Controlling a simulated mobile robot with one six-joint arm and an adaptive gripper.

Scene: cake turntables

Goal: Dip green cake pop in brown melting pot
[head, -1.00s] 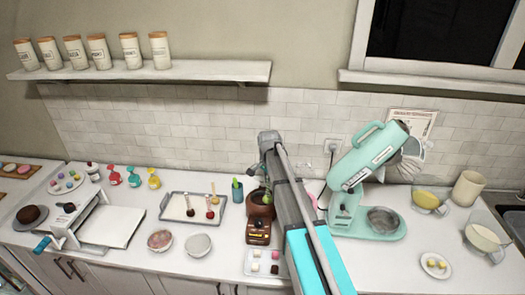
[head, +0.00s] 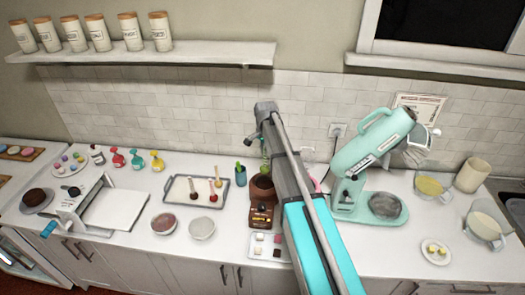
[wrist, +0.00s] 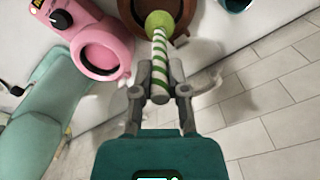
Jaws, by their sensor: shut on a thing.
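My gripper (wrist: 159,80) is shut on the green-and-white striped stick of the green cake pop (wrist: 158,20). The round green head points away from the jaws and shows no clear brown coating. In the wrist view it overlaps the brown melting pot (wrist: 182,32); the exact gap cannot be told. In the head view the brown melting pot (head: 262,192) stands on the counter with its orange-lit front. The green cake pop (head: 264,168) shows just above its opening, beside my arm. The jaws are mostly hidden there.
A pink melting pot (wrist: 97,48) stands close beside the brown one. A teal cup (head: 240,177) and a tray with several cake pops (head: 173,190) are to the left. A small sweets plate (head: 266,256) lies in front. A mint mixer (head: 372,165) stands right.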

